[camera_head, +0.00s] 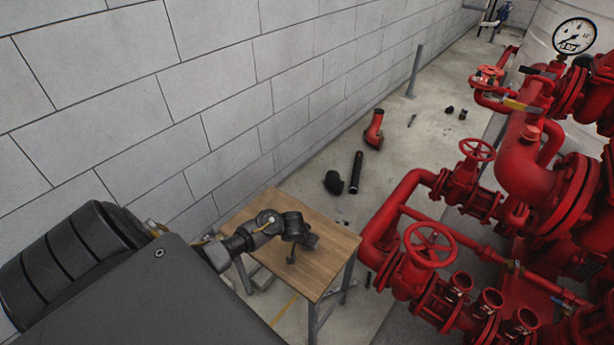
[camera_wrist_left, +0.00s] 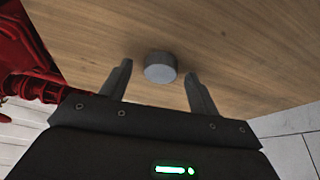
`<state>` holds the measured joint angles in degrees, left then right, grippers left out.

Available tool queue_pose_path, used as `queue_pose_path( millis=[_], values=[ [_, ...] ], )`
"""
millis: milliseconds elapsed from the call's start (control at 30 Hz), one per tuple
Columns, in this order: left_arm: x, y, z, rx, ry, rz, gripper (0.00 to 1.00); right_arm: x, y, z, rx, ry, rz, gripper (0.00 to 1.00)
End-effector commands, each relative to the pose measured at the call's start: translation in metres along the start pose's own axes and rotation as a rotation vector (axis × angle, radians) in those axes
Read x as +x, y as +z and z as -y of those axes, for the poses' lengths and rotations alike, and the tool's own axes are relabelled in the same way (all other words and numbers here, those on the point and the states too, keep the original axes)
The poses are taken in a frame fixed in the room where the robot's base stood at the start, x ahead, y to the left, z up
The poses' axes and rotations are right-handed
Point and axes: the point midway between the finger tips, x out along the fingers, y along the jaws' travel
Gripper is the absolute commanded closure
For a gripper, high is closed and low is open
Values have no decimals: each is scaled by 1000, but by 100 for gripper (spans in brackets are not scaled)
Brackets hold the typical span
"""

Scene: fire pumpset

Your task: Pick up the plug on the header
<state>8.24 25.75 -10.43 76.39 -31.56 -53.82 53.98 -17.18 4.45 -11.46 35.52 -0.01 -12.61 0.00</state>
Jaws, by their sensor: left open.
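A small grey round plug (camera_wrist_left: 160,72) lies on the wooden table top in the left wrist view. My left gripper (camera_wrist_left: 159,68) is open, with one dark finger to each side of the plug in the picture. Whether the fingers are level with the plug or still above it is hard to tell. In the head view my left gripper (camera_head: 305,238) is over the table; I cannot make out the plug there for certain. The red header (camera_head: 478,308) with several open stubs is at the lower right, apart from the gripper. My right gripper is not in view.
The wooden table (camera_head: 337,243) stands beside a grey block wall (camera_head: 120,100). Red pump piping with a handwheel (camera_head: 431,244) rises close to its right. A black pipe (camera_head: 356,172) and a red fitting (camera_head: 374,129) lie on the floor behind.

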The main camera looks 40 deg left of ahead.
Motion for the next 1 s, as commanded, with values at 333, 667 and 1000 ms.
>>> queue_pose_path(
  millis=[333, 667, 1000],
  values=[
    [4, 0, 0, 0, 0, -1, 46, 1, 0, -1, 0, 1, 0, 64],
    [3, 0, 0, 0, 0, -1, 87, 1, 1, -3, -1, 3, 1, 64],
    [-2, -2, 0, 0, 0, -1, 87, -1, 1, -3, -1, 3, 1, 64]
  ],
)
